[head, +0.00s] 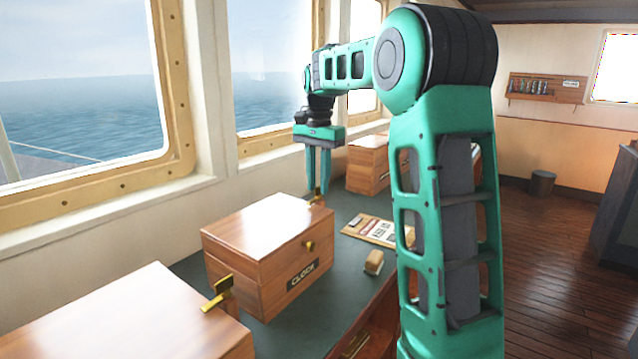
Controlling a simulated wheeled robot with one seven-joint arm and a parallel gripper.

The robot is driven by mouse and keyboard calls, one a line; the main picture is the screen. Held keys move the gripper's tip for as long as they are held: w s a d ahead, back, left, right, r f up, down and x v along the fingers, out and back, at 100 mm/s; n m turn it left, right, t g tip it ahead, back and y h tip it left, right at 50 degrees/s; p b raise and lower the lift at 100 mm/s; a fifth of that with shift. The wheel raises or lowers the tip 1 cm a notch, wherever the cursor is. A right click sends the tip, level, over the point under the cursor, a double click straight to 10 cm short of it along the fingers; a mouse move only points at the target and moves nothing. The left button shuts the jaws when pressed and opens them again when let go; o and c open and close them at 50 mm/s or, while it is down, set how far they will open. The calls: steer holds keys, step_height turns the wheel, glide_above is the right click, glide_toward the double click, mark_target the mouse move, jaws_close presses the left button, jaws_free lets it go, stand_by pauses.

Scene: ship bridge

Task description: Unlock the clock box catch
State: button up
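The wooden clock box (233,262) stands on the dark green counter, lid down, with a "CLOCK" label (303,273) on its front. A small brass catch (308,246) sits above the label. My gripper (318,190) points down at the far end of the clock box, beyond the catch. A small brass piece (317,200) shows at the fingertips; I cannot tell whether they touch it. The two fingers are close together with a narrow gap, and their grip is unclear.
Another wooden box (120,310) is at the near left; a brass lever (218,292) shows between it and the clock box. A third box (368,165) stands farther back. Windows line the left.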

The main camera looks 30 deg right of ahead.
steer(key=shift+f, duration=0.1)
steer(key=shift+c, duration=0.6)
jaws_close()
